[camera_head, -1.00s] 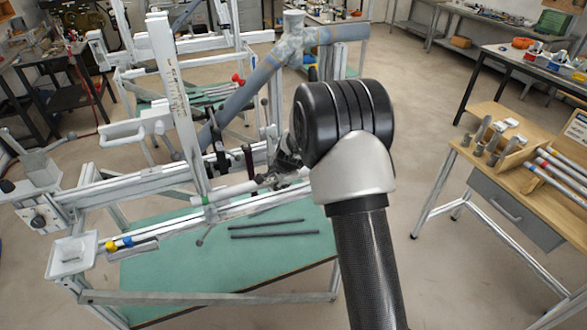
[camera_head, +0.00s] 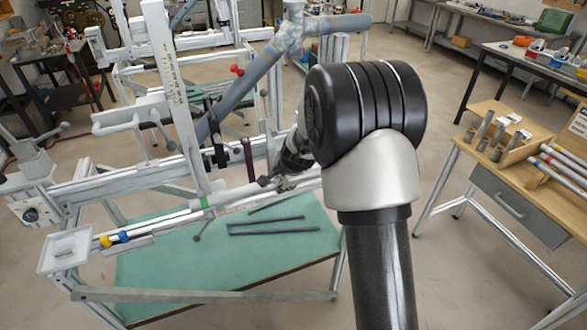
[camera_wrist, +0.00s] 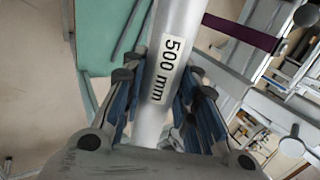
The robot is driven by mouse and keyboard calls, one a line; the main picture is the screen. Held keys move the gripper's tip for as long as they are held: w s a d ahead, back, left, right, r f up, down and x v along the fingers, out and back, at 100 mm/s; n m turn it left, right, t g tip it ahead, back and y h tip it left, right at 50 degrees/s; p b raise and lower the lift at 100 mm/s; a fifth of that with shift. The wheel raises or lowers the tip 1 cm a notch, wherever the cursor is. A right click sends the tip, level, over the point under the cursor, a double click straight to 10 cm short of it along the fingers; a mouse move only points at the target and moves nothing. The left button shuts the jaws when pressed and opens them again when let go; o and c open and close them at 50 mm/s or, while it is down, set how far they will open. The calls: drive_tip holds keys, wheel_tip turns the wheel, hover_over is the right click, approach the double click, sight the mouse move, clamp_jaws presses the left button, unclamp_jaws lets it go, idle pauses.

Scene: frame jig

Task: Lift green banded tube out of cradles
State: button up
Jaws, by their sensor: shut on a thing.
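The green banded tube (camera_head: 235,194) is a light grey-white tube with a green band near its left end, lying along the front rail of the frame jig (camera_head: 85,190). In the head view my gripper (camera_head: 281,176) is at the tube's right part, partly hidden behind my arm. In the wrist view my gripper (camera_wrist: 160,88) is shut around the tube (camera_wrist: 178,30), with blue-padded fingers on both sides. A "500 mm" label shows on the tube between them. The tube's right end is hidden, and I cannot tell whether the tube is clear of its cradles.
Dark rods (camera_head: 270,231) lie on the green shelf (camera_head: 160,285) below the rail. Upright posts (camera_head: 172,90) and a dark purple clamp part (camera_head: 248,158) stand close to the tube. A wooden table (camera_head: 480,165) with more tubes is at right, with open floor between.

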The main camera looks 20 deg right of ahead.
drive_tip(key=shift+s+b, duration=1.35)
drive_tip(key=shift+s, duration=0.8)
drive_tip(key=shift+r, duration=0.1)
wheel_tip(320, 180, up, 10)
drive_tip(key=p, duration=1)
drive_tip(key=s+r+p, duration=0.2)
drive_tip(key=s+r, duration=0.5)
drive_tip(key=s, duration=0.1)
